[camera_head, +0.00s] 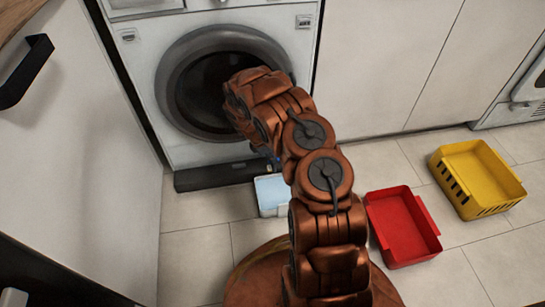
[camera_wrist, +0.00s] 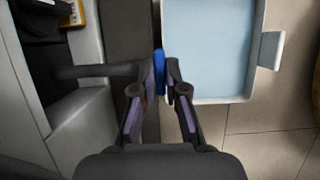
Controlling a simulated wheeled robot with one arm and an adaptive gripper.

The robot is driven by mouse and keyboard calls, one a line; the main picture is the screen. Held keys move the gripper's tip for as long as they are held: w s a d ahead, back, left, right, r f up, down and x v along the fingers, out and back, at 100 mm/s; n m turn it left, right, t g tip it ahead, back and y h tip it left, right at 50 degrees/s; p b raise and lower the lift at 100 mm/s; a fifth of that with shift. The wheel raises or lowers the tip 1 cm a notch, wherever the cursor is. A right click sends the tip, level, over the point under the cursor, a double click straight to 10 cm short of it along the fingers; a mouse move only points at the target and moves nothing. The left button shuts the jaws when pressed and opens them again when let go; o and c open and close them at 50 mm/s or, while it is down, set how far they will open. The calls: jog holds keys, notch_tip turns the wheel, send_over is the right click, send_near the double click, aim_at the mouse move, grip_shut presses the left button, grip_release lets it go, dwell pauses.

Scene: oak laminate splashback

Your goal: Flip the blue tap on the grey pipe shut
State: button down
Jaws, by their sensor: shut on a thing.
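The blue tap (camera_wrist: 158,63) shows in the wrist view as a narrow upright blue strip between my fingertips. My gripper (camera_wrist: 163,74) is shut on it, with a dark finger on either side. The dark grey pipe (camera_wrist: 98,71) runs in from the left of that view and ends close to my left finger. My fingers hide the joint between tap and pipe, so the tap's exact angle is unclear. In the head view my arm covers most of this spot, low in front of the washing machine (camera_head: 178,150).
A white tray with a pale blue inside (camera_head: 271,191) lies on the floor close by; in the wrist view its wall (camera_wrist: 257,50) is right of my fingers. A red bin (camera_head: 402,226) and a yellow basket (camera_head: 478,178) stand to the right. A cabinet (camera_head: 85,150) closes off the left.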

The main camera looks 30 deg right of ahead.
jog(key=c, duration=1.2)
grip_release()
jog(key=v, duration=1.2)
